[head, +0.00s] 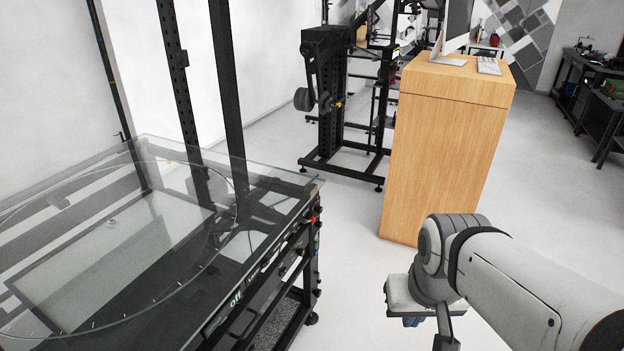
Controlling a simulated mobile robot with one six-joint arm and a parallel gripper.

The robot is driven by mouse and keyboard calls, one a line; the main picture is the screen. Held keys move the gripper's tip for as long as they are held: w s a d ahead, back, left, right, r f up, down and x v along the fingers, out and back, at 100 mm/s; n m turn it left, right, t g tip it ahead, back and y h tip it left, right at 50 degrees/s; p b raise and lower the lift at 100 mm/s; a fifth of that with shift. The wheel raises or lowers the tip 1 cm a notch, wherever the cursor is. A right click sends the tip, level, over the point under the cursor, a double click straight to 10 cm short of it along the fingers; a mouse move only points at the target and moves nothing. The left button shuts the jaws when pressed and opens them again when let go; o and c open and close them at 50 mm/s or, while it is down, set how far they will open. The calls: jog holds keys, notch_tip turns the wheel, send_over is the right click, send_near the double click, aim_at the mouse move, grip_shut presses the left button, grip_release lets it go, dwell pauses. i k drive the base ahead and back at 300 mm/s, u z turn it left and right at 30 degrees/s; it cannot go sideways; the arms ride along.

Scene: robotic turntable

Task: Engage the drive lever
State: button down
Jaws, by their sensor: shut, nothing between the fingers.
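The glass-topped black turntable frame (285,205) stands at the left, cut off by the left and bottom edges. My gripper (413,320) is at the bottom centre-right, partly hidden by my own wrist. It is shut and empty, to the right of the table and apart from it. Small blue parts show at its lower end.
A wooden cabinet (440,160) with a monitor (455,35) and keyboard (489,66) stands behind my arm. A black stand with a dark wheel (304,99) is at the back centre. Dark workbenches (590,95) are at the far right. Pale floor (345,260) lies clear between table and arm.

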aim_at(313, 220)
jog(key=u, duration=0.25)
jog(key=i, duration=1.05)
jog(key=z, duration=0.4)
